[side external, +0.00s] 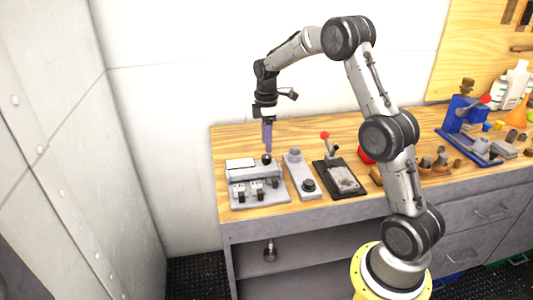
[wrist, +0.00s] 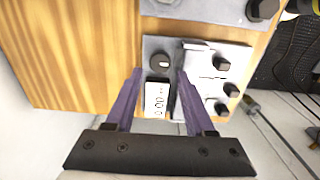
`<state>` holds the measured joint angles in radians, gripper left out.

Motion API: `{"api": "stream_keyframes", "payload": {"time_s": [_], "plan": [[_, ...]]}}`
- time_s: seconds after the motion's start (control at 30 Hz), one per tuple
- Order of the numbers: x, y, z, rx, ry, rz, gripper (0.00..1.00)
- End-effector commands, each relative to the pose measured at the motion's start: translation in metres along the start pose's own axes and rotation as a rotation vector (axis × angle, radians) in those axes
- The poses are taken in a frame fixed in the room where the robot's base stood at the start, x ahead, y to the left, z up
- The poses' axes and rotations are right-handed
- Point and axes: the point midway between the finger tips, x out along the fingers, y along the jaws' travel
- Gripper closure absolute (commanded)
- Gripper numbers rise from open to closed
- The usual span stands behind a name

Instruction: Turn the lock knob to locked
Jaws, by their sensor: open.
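A round black knob (wrist: 160,61) with a pale mark on top sits on the grey switch box. It also shows on the box's rear right in the side external view (side external: 267,158). I take it as the lock knob; any lock lettering is too small to read. My gripper (wrist: 158,75) is open, its purple fingers spread to either side of the knob in the wrist view. In the side external view my gripper (side external: 268,150) points down just above the knob. I cannot tell whether the fingertips touch it or reach down around it.
The switch box (side external: 266,199) also carries several black switches (wrist: 221,63) and a white plate (wrist: 157,97). A grey panel with a black knob (side external: 308,185) stands to its right, then a dark unit with a red-tipped lever (side external: 325,136). Bare wood lies left of the box.

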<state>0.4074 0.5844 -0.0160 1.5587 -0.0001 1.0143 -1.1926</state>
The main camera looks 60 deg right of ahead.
Motion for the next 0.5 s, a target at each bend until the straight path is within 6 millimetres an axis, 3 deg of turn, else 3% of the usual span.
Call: {"api": "stream_keyframes", "payload": {"time_s": [0.2, 0.5], "plan": [[0.036, -0.001, 0.000, 0.000, -0.001, -0.003, 0.46], [0.052, 0.000, 0.000, 0.000, 0.000, 0.000, 0.46]]}}
